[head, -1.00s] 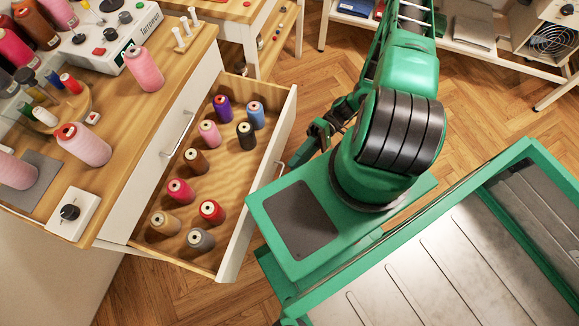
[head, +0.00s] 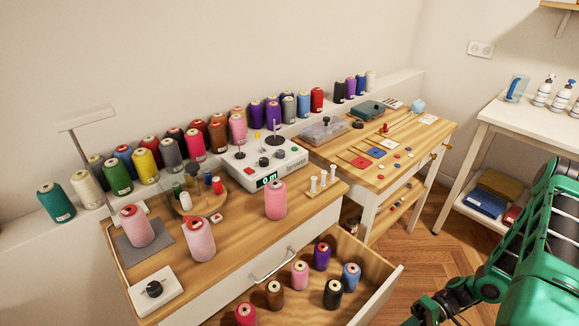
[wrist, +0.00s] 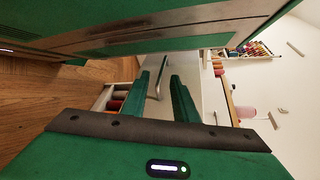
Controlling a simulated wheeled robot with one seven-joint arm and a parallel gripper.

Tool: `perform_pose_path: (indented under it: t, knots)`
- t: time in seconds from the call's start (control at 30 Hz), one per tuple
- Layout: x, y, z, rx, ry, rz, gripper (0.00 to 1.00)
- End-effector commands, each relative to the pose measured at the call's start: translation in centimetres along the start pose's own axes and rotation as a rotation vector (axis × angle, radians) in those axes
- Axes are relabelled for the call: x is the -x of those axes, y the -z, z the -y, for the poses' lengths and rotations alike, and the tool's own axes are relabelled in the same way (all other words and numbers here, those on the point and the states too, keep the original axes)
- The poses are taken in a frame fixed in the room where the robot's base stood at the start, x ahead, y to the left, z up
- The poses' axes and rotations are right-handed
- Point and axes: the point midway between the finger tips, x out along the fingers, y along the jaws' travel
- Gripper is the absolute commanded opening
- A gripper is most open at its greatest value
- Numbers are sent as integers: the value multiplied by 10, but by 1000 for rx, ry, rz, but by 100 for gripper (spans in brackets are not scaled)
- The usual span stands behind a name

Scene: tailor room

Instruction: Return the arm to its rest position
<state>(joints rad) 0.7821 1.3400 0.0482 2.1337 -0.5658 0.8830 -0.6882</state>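My arm shows in the head view at the lower right as green links and dark joints, partly cut off by the frame edge. In the wrist view my gripper (wrist: 168,76) has its two green fingers apart, with nothing held between them. The open drawer (head: 383,291) with thread spools is left of the arm in the head view. The drawer's spools also show small beyond the fingers in the wrist view.
The wooden worktop (head: 235,250) holds pink spools (head: 275,200) and a white winding machine (head: 265,163). A second table (head: 420,150) stands behind. A white shelf table (head: 530,122) stands at the right. Bare wooden floor (head: 425,250) lies between drawer and arm.

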Motion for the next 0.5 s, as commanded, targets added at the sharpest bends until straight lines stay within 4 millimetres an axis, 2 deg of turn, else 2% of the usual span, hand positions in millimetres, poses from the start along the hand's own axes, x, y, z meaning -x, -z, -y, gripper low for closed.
perform_pose_path:
  t: [0.1, 0.5]
  knots:
    - [24, -5, 10, -41, -90, 18, 26]
    - [93, -23, 52, -181, -365, 29, 26]
